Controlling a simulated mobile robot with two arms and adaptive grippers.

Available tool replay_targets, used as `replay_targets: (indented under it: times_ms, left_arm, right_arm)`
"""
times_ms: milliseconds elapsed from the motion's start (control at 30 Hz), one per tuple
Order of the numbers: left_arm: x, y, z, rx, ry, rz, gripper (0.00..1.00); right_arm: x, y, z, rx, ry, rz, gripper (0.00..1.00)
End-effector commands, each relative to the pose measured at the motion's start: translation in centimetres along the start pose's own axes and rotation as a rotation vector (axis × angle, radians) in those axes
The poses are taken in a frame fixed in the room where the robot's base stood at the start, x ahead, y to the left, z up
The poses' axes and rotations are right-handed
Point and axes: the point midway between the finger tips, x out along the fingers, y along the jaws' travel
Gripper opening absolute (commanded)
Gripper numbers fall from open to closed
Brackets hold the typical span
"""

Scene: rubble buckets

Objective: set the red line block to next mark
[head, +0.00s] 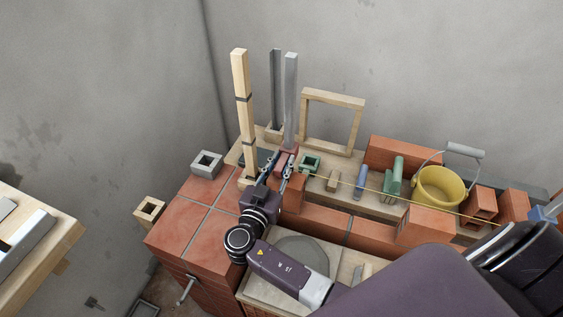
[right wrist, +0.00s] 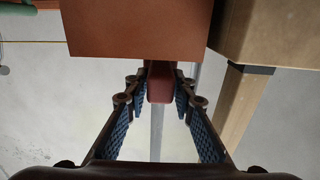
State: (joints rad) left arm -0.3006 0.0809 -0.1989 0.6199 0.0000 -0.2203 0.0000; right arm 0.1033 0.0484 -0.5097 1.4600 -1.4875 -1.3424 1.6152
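The red line block (head: 287,157) is at the foot of the visible part of a grey metal post (head: 291,95). A thin yellow line (head: 410,199) runs right from near it. My right gripper (head: 284,163) has one finger on each side of the block. In the right wrist view the block (right wrist: 160,82) sits between the fingertips, which look closed against its sides; the post (right wrist: 157,130) shows beyond. A wooden pole (head: 241,75) with dark bands stands left of the gripper; one band (right wrist: 236,68) shows in the wrist view. My left gripper is out of view.
A brick (right wrist: 135,30) lies close to the fingers in the wrist view. On the bench stand a wooden frame (head: 304,120), small green and blue tools (head: 361,180), a yellow bucket (head: 438,190) and loose bricks. A grey hollow block (head: 206,164) sits left of the pole.

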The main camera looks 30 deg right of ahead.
Motion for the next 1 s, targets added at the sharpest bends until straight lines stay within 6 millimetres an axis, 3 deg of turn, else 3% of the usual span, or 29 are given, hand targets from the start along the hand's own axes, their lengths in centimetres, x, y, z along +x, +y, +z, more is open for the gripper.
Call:
replay_targets:
  times_ms: [200,533,667,900,1000]
  left_arm:
    - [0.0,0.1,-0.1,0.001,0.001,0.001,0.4]
    - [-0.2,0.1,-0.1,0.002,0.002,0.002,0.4]
    - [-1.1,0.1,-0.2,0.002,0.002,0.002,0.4]
    - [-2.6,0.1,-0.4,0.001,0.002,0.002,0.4]
    - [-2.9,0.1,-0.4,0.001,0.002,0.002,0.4]
  right_arm:
    - [0.0,0.0,0.0,0.0,0.0,0.0,0.0]
    - [-0.1,0.0,-0.7,0.003,0.0,0.0,0.0]
    - [-0.1,-0.1,-3.6,0.007,0.003,0.0,0.0]
    - [0.0,0.0,-10.5,0.008,0.005,0.001,0.0]
    - [0.0,0.0,-12.3,0.006,0.005,0.001,0.0]
